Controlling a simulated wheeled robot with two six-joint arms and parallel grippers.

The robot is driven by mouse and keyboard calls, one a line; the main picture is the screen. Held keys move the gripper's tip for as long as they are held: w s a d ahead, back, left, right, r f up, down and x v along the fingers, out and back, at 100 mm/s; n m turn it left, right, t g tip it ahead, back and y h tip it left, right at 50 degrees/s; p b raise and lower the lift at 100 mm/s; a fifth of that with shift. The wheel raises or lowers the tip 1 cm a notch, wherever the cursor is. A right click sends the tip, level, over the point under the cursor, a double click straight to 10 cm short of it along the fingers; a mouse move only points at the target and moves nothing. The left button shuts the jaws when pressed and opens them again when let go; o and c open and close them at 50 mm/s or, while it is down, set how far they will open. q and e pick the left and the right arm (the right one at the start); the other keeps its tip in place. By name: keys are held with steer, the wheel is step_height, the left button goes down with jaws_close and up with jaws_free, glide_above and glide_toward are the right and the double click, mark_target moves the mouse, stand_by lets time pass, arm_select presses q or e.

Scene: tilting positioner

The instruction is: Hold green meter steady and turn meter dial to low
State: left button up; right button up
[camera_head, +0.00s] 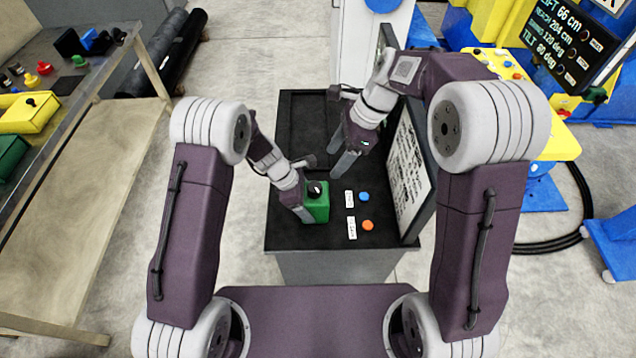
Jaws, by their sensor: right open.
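The green meter (317,209) stands on the dark top of a cabinet, near its front left part. Its black dial (315,189) is on the upper face; its setting is too small to read. My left gripper (303,212) is at the meter's left side, with a finger against or very close to it. The other finger is not clearly visible, so its grip cannot be told. My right gripper (341,154) is open and empty, above the cabinet top, behind and right of the meter, pointing down toward the left.
A blue button (364,196) and an orange button (368,225) with white labels lie right of the meter. A tilted board (410,175) with writing stands at the cabinet's right edge, near my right arm. The cabinet top (300,120) is clear at the back left.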

mark_target(316, 186)
steer(key=x, duration=1.2)
